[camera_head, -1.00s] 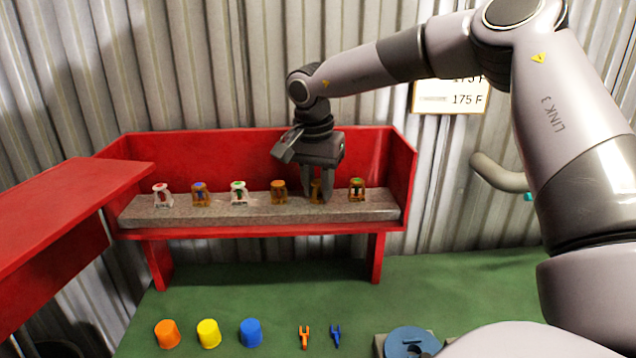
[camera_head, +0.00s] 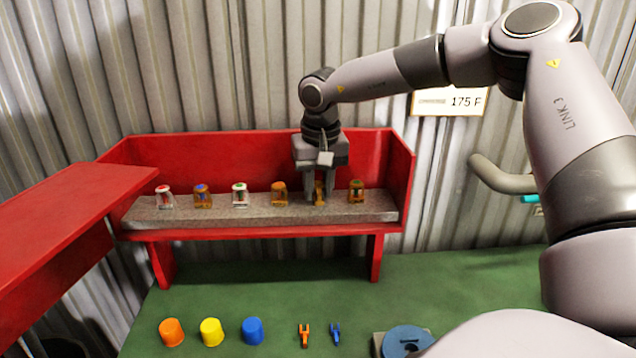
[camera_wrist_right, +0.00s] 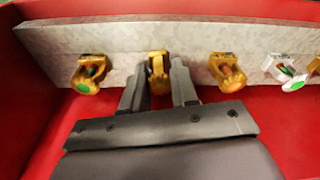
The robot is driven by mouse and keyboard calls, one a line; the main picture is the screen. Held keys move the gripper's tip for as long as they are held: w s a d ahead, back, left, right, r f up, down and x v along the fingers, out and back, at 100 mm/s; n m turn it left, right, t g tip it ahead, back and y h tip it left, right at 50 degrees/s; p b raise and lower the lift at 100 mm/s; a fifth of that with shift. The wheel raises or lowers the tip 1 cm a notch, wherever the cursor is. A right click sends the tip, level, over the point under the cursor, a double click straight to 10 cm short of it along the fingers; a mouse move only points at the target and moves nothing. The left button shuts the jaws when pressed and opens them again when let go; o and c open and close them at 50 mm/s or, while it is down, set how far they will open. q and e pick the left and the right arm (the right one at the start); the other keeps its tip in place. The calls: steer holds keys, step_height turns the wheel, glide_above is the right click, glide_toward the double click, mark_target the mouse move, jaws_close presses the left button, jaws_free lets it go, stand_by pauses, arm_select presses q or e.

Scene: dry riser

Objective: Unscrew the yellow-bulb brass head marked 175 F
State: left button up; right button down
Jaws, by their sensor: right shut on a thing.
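A row of small sprinkler heads stands on a grey ledge (camera_head: 226,216) in a red frame. My right gripper (camera_head: 319,194) points down and is shut on the brass head (camera_head: 319,190) second from the right. In the right wrist view this brass head (camera_wrist_right: 158,72) sits between the fingertips (camera_wrist_right: 159,84), upright at the ledge. Its bulb colour and marking cannot be made out. A sign (camera_head: 450,102) on the wall reads 175 F. My left gripper is not in view.
A green-topped brass head (camera_head: 356,190) and an orange-topped brass head (camera_head: 279,193) flank the gripped one closely. Orange, yellow and blue caps (camera_head: 252,331) and two small forks (camera_head: 304,335) lie on the green surface. A red panel (camera_head: 70,225) juts in at left.

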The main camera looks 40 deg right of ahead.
steer(key=n, duration=0.3)
steer(key=shift+n+p, duration=0.3)
steer(key=c, duration=0.8)
jaws_free()
